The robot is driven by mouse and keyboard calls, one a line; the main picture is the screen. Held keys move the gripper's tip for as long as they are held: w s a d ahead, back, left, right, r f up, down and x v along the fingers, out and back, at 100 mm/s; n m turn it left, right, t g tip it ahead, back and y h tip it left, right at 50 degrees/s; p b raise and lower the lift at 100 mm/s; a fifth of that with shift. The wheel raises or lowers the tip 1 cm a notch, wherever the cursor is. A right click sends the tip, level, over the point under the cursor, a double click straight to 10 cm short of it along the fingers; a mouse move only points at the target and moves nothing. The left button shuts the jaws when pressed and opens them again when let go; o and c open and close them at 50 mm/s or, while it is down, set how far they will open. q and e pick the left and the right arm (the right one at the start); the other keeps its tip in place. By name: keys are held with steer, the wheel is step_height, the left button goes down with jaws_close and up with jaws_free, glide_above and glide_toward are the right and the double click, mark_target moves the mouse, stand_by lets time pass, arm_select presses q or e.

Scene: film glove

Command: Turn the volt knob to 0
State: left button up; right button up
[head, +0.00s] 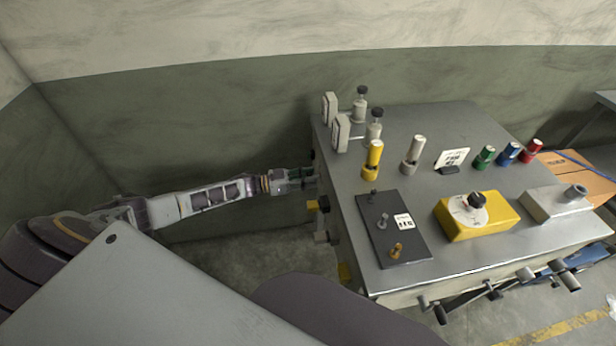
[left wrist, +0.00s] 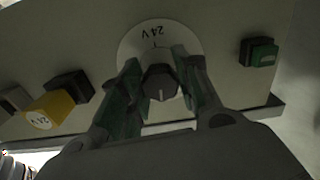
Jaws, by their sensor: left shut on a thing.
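The volt knob (left wrist: 159,84), dark with a pale pointer line, sits on a round white dial (left wrist: 134,40) marked 24 V in the left wrist view. The marking appears upside down there. My left gripper (left wrist: 158,88) has its two green-padded fingers on either side of the knob and is shut on it. In the head view my left gripper (head: 308,178) reaches the left side of the metal cabinet (head: 440,125). The knob and dial are hidden in that view. My right gripper is not in view.
Beside the dial are a green button (left wrist: 263,54) and a yellow block (left wrist: 50,106) marked 24V. The cabinet top carries a yellow box (head: 500,219) with a dial, a dark switch plate (head: 385,240) and several coloured posts. Floor shows left of the cabinet.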

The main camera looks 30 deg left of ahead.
arm_select(q)
steer(key=shift+n, duration=0.9)
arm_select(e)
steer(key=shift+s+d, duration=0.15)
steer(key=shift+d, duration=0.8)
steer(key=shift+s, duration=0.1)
arm_select(q)
steer(key=o, duration=1)
steer(key=shift+s+a, duration=0.1)
steer(key=shift+v, duration=5.95)
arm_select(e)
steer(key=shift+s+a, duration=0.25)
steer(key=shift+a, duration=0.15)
